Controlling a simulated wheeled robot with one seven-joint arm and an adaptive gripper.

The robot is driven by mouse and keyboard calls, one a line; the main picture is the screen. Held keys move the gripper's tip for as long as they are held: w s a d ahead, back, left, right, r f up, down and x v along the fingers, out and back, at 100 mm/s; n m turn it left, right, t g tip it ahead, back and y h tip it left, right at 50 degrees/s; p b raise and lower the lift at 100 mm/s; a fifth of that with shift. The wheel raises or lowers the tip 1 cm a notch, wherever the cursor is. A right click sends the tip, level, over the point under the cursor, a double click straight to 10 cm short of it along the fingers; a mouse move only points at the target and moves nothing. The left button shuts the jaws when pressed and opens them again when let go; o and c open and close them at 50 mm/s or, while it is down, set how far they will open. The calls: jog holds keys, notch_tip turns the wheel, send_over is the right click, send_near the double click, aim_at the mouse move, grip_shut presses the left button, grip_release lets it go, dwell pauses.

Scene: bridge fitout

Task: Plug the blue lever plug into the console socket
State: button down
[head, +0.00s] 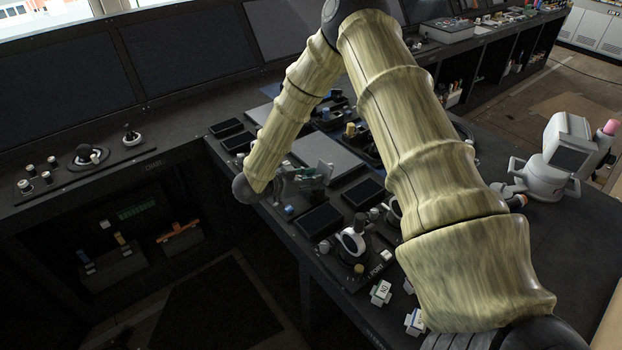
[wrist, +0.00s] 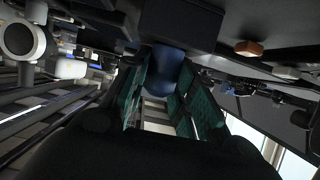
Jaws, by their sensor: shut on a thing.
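My gripper (head: 312,174) is low over the console, beside two dark square panels in the head view. In the wrist view, its green-padded fingers close on a rounded blue piece, the blue lever plug (wrist: 167,62), at their tips. The plug's lower part and its contact with the console are hidden. In the head view the plug is mostly hidden by my gripper and arm. I cannot make out the console socket for certain in either view; a dark block (wrist: 180,22) sits directly beyond the plug in the wrist view.
Around my gripper are dark panels (head: 320,221), a white ring-shaped control (head: 351,243) and small knobs. White labelled blocks (head: 381,292) lie at the near edge. A grey device with a screen (head: 566,150) stands on the right. Open floor lies left of the console edge.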

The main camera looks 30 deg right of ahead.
jog(key=c, duration=1.1)
grip_release()
jog(key=shift+a, duration=0.1)
jog(key=v, duration=1.1)
jog(key=shift+a+r, duration=0.15)
jog(key=shift+a, duration=0.2)
